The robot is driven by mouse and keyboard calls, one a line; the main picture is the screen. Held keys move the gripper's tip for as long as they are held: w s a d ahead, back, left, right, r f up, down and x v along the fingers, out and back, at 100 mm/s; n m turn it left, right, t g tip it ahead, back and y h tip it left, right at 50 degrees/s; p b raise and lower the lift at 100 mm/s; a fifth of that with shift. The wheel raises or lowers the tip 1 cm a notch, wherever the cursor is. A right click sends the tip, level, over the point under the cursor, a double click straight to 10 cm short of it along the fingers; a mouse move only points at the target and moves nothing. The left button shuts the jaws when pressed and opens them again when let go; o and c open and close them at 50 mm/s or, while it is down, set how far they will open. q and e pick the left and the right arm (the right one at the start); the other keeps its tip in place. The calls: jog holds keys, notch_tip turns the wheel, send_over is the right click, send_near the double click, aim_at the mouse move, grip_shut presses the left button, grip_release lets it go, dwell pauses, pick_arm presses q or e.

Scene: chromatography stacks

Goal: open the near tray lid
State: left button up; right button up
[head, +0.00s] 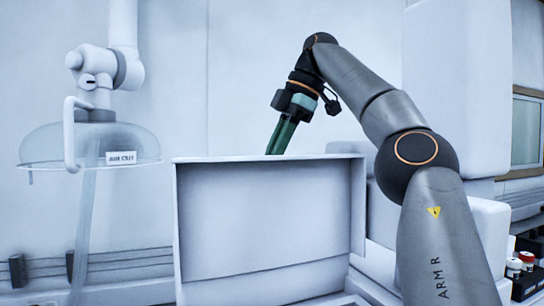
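A white rimmed panel (265,220) stands upright in the middle of the head view, its recessed face towards me. It looks like a tray lid in a raised position; its hinge and the tray under it are mostly cut off by the lower picture edge. My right gripper (281,137) is above and behind the panel's top edge, with its greenish fingers pointing down. The fingertips are hidden behind that edge, so I cannot tell whether they touch it or how far apart they are. My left gripper is not in view.
A clear extraction hood (110,146) on a white jointed arm hangs at the left. A tall white cabinet (445,75) stands behind my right arm. Small capped vials (514,267) sit in a dark rack at the lower right.

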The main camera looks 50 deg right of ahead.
jog(key=o, duration=0.5)
jog(key=shift+d+f, duration=0.1)
jog(key=shift+c, duration=0.2)
